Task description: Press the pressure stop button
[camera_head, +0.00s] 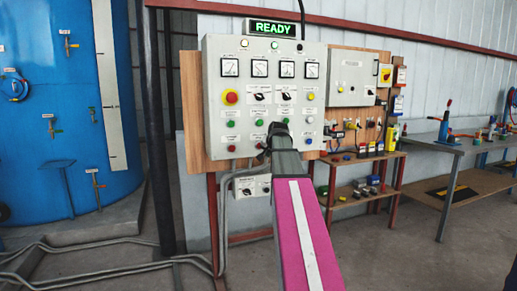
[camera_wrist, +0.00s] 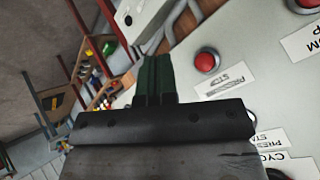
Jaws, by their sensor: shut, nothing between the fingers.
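The pressure stop button (camera_wrist: 205,60) is a red round button on the light grey panel in the wrist view. Its white label (camera_wrist: 222,82) reads "PRESSURE STOP". My gripper (camera_wrist: 155,80) is shut and empty, with its dark green fingers just left of the button in that view. I cannot tell whether the fingertips touch the panel. In the head view my gripper (camera_head: 277,131) is in front of the lower right part of the control panel (camera_head: 215,75) and hides part of it.
Another red button (camera_wrist: 304,3) is at the wrist view's upper right. A "PRESSURE START" label (camera_wrist: 270,140) is lower right. In the head view, a green "READY" sign (camera_head: 273,28) tops the panel. A shelf (camera_head: 355,196) stands right of it, a blue tank (camera_head: 45,110) left.

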